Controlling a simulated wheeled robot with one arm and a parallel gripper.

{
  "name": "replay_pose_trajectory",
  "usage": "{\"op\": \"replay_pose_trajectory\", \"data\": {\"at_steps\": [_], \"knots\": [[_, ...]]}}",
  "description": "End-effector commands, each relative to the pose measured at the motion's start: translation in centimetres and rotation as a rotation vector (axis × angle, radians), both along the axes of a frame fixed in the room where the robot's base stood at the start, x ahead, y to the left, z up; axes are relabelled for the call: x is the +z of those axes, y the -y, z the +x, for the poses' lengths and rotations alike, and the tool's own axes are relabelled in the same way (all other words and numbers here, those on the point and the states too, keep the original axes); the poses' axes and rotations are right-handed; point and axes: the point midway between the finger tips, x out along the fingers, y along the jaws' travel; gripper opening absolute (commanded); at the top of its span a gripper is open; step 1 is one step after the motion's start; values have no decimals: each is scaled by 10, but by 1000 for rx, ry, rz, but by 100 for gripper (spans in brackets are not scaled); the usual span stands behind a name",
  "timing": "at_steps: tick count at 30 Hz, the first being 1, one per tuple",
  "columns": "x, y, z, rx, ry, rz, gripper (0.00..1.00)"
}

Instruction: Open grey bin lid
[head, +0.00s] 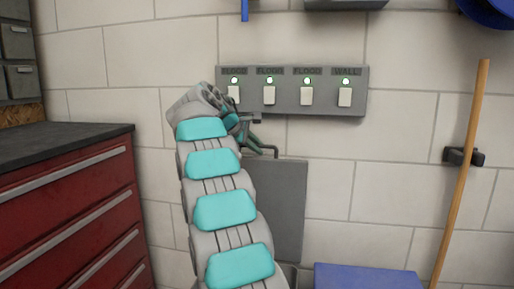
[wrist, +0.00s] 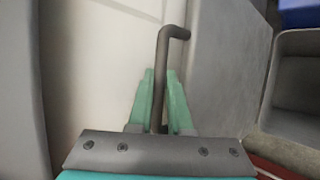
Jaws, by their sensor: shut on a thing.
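The grey bin lid (head: 282,205) stands upright in front of the tiled wall, partly hidden by my arm in the head view. In the wrist view the lid (wrist: 223,65) is a flat grey panel with a dark bent handle (wrist: 163,50) at its edge. My gripper (head: 252,140) is at the top of the lid, with its green fingers (wrist: 159,82) shut around the handle's bar. The open grey bin (wrist: 302,85) shows at the right of the wrist view, its inside visible. My arm hides most of the bin in the head view.
A red drawer cabinet (head: 75,205) with a dark top stands at left. A grey switch panel (head: 290,90) is on the wall just above my gripper. A blue lid or box (head: 367,277) is at lower right, near a wooden pole (head: 465,165) in a wall clip.

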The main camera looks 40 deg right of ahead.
Motion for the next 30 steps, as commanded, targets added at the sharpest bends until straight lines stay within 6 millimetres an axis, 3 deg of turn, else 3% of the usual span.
{"op": "replay_pose_trajectory", "data": {"at_steps": [13, 14, 21, 30], "knots": [[-1, 0, 1, 2, -3, 3, 0], [-1, 0, 1, 2, -3, 3, 19], [-1, 0, 0, 0, -3, 3, 46], [-2, 0, 0, -1, -4, 6, 47]]}}
